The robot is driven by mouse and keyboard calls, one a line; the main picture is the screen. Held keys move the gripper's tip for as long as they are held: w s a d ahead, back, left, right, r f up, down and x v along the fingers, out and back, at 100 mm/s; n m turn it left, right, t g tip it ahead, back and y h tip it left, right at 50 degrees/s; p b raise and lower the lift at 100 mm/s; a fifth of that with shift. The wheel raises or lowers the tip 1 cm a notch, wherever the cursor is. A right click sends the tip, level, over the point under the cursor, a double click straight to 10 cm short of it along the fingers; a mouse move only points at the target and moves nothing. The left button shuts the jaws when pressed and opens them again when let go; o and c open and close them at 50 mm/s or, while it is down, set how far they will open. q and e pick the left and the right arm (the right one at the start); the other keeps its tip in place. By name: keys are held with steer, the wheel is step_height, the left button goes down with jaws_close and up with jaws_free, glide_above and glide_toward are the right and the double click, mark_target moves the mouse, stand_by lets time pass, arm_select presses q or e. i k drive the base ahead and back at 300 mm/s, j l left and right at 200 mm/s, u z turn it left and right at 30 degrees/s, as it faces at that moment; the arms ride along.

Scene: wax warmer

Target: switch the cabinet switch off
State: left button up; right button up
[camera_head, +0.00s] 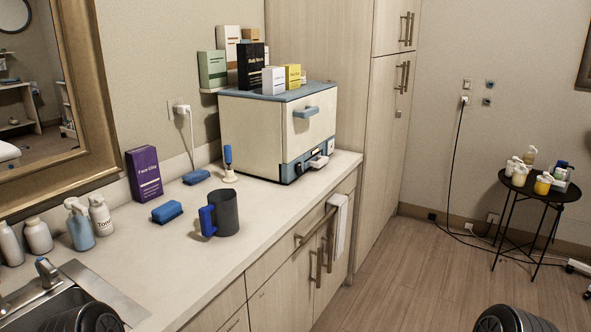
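A cream cabinet (262,132) with a blue top stands at the far end of the counter. Its front door has a blue handle (306,112) and looks closed. A blue control strip (300,167) runs along the bottom of the front, with small dark and light parts on it. A light part sticks out at the strip's right. The switch is too small for me to tell its position. Neither gripper is in view. Only dark rounded parts of my arms show at the bottom edge, at the left and at the right, far from the cabinet.
Boxes (250,66) stand on and behind the cabinet. A towel (339,222) hangs on the counter front. The floor (400,280) to the right is clear up to a black side table (540,188).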

mark_target(298, 171)
steer(key=i+l+z, duration=0.1)
steer(key=i+l, duration=0.2)
steer(key=i, duration=0.15)
steer(key=i+l+z, duration=0.1)
steer(key=i+l, duration=0.15)
steer(key=i, duration=0.15)
steer(key=i+l, duration=0.25)
steer(key=i, duration=0.2)
steer(key=i+l+z, duration=0.15)
steer(key=i, duration=0.3)
steer(key=i+l+z, duration=0.1)
steer(key=i+l, duration=0.15)
steer(key=i, duration=0.25)
